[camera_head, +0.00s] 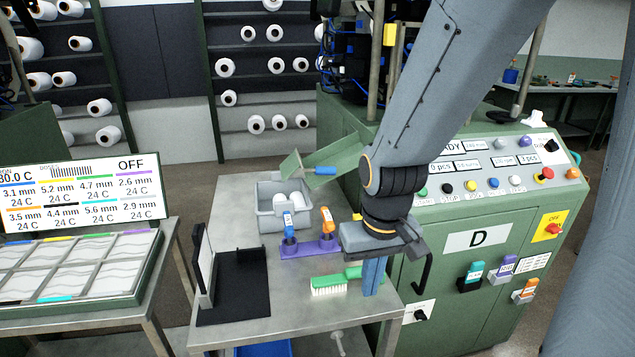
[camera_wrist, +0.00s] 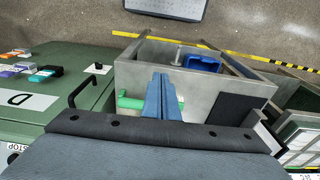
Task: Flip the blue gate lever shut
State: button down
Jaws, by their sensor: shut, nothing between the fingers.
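A blue lever (camera_head: 325,171) lies at the lower end of a green chute (camera_head: 342,154) on the machine's left side, above a grey bin (camera_head: 265,222). A green plate (camera_head: 291,165) stands tilted beside the lever. Whether the gate is open or shut I cannot tell for sure. My gripper (camera_head: 373,290) points down near the table's right edge, below and to the right of the lever and apart from it. Its blue fingers are together and empty, also in the wrist view (camera_wrist: 162,98). The lever does not show in the wrist view.
A green brush (camera_head: 330,284) lies just left of my fingers. A purple holder (camera_head: 308,250) with blue and orange tools stands behind it. A black stand (camera_head: 238,285) is farther left on the table. The green machine (camera_head: 440,290) with its control panel borders the right side.

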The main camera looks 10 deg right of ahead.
jog(key=shift+d, duration=0.1)
jog(key=w+d+n+t+h+b, duration=0.1)
jog(key=w+d+n+t+b, duration=0.15)
jog(key=w+n+b, duration=0.45)
jog(key=w+d+n+t+b, duration=0.2)
jog(key=w+n+t+b, duration=0.25)
jog(key=w+n, duration=0.45)
jog(key=w+a+r+n+t+y+b, duration=0.1)
jog(key=w+a+r+n+t+b, duration=0.2)
jog(key=w+n+b, duration=0.7)
jog(key=shift+a+r+n+t+y, duration=0.15)
jog(key=shift+r+n+t+y, duration=0.35)
jog(key=shift+n, duration=4.1)
